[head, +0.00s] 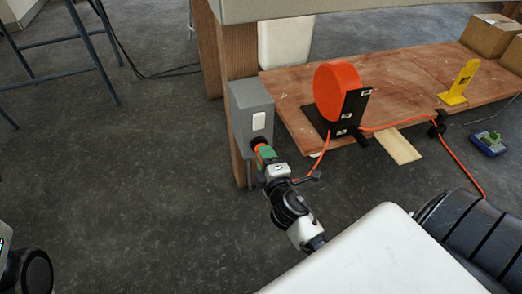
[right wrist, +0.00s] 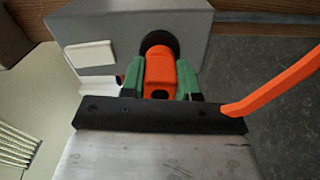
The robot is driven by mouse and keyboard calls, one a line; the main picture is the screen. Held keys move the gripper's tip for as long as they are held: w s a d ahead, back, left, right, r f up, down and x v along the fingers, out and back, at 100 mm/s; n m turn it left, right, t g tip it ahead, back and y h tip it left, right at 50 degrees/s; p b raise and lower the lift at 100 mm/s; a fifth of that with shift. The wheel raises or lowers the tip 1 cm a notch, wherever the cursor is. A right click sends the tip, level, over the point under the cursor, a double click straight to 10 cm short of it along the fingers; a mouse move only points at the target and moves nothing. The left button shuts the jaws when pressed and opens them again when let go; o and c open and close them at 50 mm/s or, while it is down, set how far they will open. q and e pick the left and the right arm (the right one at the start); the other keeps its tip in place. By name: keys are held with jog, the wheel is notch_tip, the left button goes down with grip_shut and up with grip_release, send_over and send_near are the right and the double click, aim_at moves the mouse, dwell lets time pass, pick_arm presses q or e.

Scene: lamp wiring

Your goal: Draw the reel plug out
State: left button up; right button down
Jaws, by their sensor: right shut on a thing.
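The orange reel plug (right wrist: 159,72) is between the green fingers of my right gripper (right wrist: 160,85) in the right wrist view. The gripper is shut on it. The plug is at the round black socket (right wrist: 158,40) on the grey outlet box (right wrist: 100,25); how deep it sits cannot be told. In the head view my right gripper (head: 266,155) is at the front of the grey box (head: 252,108), and little of the plug shows. The orange reel (head: 341,92) stands upright in a black stand on the wooden board, with its orange cord (head: 322,158) running towards the gripper. My left gripper is not in view.
The box is on a wooden post (head: 238,65). A yellow bracket (head: 460,82) and cardboard boxes (head: 490,36) are on the wooden board (head: 412,75). A green-and-blue device (head: 488,143) lies at right. A metal stool (head: 60,45) stands at left; the floor between is clear.

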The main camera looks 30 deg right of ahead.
jog(key=shift+v, duration=1.85)
